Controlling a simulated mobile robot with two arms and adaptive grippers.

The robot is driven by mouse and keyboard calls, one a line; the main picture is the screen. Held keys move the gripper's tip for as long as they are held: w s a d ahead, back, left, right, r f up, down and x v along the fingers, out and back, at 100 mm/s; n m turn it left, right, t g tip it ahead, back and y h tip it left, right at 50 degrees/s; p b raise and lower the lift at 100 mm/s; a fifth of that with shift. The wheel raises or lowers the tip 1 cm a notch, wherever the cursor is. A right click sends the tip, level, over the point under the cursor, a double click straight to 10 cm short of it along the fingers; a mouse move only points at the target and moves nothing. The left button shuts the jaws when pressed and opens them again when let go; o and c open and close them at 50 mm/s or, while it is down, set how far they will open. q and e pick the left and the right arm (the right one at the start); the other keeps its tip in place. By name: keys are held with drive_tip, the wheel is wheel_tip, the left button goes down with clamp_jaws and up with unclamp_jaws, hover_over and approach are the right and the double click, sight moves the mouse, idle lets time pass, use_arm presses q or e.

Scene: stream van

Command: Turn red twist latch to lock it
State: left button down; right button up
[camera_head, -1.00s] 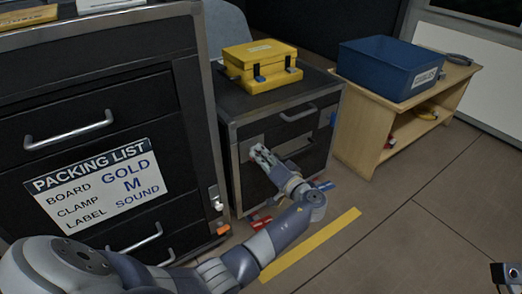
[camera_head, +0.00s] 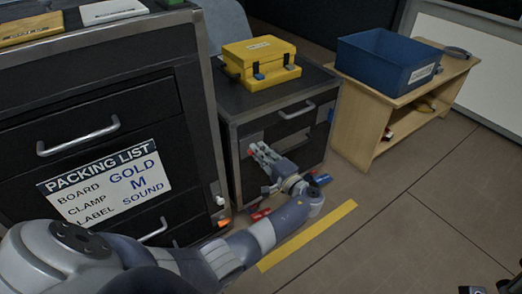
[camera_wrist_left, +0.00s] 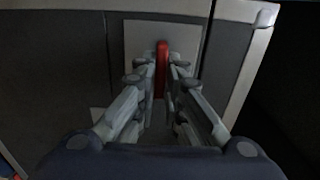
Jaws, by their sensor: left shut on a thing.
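The red twist latch (camera_wrist_left: 162,68) shows in the left wrist view as a narrow upright red bar on a pale square plate (camera_wrist_left: 190,38). My left gripper (camera_wrist_left: 161,72) has its two fingers on either side of the bar and is shut on it. In the head view my left gripper (camera_head: 258,151) reaches to the front of the small dark drawer cabinet (camera_head: 240,107); its fingers largely hide the latch there. Only small dark parts, perhaps of my right gripper, show at the bottom right edge of the head view.
A yellow case (camera_head: 262,62) stands on the small cabinet. The large drawer unit (camera_head: 88,100) with a packing list is close on the left. A blue bin (camera_head: 385,66) stands on a wooden shelf (camera_head: 352,120) at the right. Clear floor lies at the lower right.

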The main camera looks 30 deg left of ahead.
use_arm(q)
drive_tip(key=shift+w+a+r, duration=0.1)
drive_tip(key=shift+a+r, duration=0.05)
drive_tip(key=shift+r, duration=0.05)
idle(0.3)
drive_tip(key=c, duration=1.7)
unclamp_jaws()
drive_tip(key=shift+f, duration=0.1)
drive_tip(key=v, duration=1.2)
drive_tip(key=shift+f, duration=0.15)
